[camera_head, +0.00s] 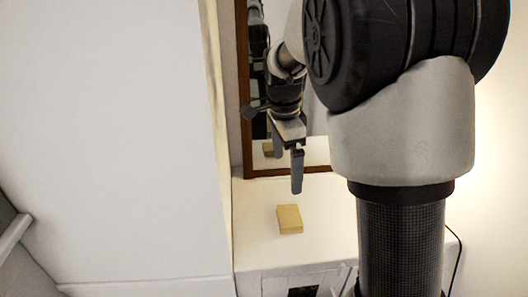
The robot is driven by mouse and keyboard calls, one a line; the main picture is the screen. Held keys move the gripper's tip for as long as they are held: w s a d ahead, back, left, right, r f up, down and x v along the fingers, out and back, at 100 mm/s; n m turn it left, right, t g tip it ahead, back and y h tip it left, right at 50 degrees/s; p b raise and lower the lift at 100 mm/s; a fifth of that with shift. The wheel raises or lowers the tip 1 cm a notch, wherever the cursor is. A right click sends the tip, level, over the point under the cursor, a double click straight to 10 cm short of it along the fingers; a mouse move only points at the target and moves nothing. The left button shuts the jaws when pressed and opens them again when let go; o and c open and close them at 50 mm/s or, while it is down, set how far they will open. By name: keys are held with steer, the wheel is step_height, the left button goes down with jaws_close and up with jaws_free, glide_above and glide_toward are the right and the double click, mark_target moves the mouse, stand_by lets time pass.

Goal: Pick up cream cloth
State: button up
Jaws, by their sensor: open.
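A small cream-tan block-like item (290,219), which appears to be the cream cloth, lies on a white surface (258,250) near the lower middle of the head view. It looks like a folded, roughly square piece with a visible side edge. My gripper (288,170) hangs above and slightly behind it, fingers pointing down. The gripper is open and empty, and it is apart from the cloth. The nearer finger shows clearly; the other is partly hidden behind it or against the mirror.
A mirror (244,120) with a dark wooden frame stands at the back of the white surface, close behind my gripper, and reflects the cloth. A white wall block (110,130) rises on the left. A dark cable (459,260) hangs at the right.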

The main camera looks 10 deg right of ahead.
steer(key=m, duration=0.2)
glide_toward(289, 215)
step_height(289, 215, down, 2)
steer(key=shift+a+f+h+b, duration=0.1)
steer(key=shift+f+h+b, duration=0.15)
steer(key=shift+b, duration=0.8)
steer(key=shift+w+d+f+b, duration=0.1)
steer(key=shift+d+f+b, duration=0.05)
steer(key=shift+f, duration=0.9)
steer(key=shift+d+f+b, duration=0.1)
steer(key=shift+f+b, duration=0.05)
steer(key=shift+f, duration=0.9)
steer(key=shift+w+d+f+b, duration=0.1)
steer(key=shift+d+f+b, duration=0.05)
steer(key=shift+f, duration=0.9)
steer(key=c, duration=1.2)
steer(key=shift+o, duration=0.2)
step_height(289, 215, up, 10)
steer(key=p, duration=0.1)
